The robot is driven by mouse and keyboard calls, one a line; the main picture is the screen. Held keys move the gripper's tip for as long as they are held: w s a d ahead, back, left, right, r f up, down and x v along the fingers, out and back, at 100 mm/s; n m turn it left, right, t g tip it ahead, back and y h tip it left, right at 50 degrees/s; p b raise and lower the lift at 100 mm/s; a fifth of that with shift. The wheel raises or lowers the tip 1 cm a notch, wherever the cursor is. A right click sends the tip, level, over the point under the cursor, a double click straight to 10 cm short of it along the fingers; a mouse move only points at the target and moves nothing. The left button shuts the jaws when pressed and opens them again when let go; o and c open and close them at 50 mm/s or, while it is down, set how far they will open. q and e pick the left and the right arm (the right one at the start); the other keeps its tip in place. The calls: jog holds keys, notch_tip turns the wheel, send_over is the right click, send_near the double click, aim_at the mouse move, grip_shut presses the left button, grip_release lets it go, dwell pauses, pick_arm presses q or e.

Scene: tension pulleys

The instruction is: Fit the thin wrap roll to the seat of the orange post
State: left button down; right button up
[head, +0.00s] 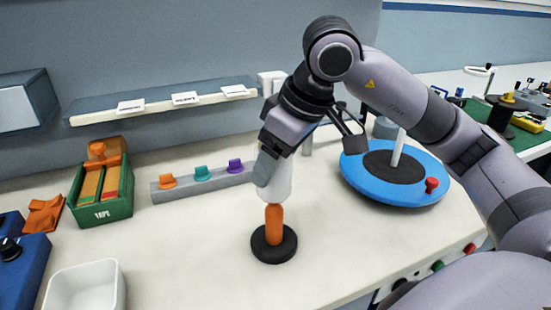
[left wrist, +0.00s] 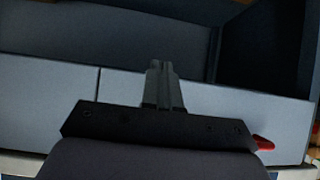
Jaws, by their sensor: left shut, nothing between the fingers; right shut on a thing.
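The white wrap roll (head: 277,187) stands upright in the head view, its upper part covered by my right gripper (head: 268,170). My right gripper is shut on it. Its lower end is in line with the orange post (head: 273,220), which rises from a round black base (head: 283,251). Orange shows between the roll's lower end and the base. The post's top is hidden, so I cannot tell how far the roll goes around it. My left gripper (left wrist: 163,72) is shut and empty in the left wrist view; it is not in the head view.
A blue turntable (head: 352,182) with a white rod is right of the post. Behind is a grey rail (head: 215,183) with coloured knobs. A green tape box (head: 108,211), an orange piece (head: 44,215) and a white bin (head: 85,285) are left. The table before the post is clear.

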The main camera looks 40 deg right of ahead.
aim_at(276, 203)
jog(key=shift+f+b, duration=1.4)
jog(key=shift+f, duration=0.05)
dwell(0.3)
jog(key=shift+f+b, duration=0.15)
jog(key=shift+b, duration=0.15)
jog(key=shift+f+b, duration=1.35)
jog(key=shift+b, duration=0.05)
jog(key=shift+f, duration=0.1)
jog(key=shift+f+b, duration=1.4)
jog(key=shift+b, duration=0.2)
jog(key=shift+f, duration=0.1)
dwell(0.3)
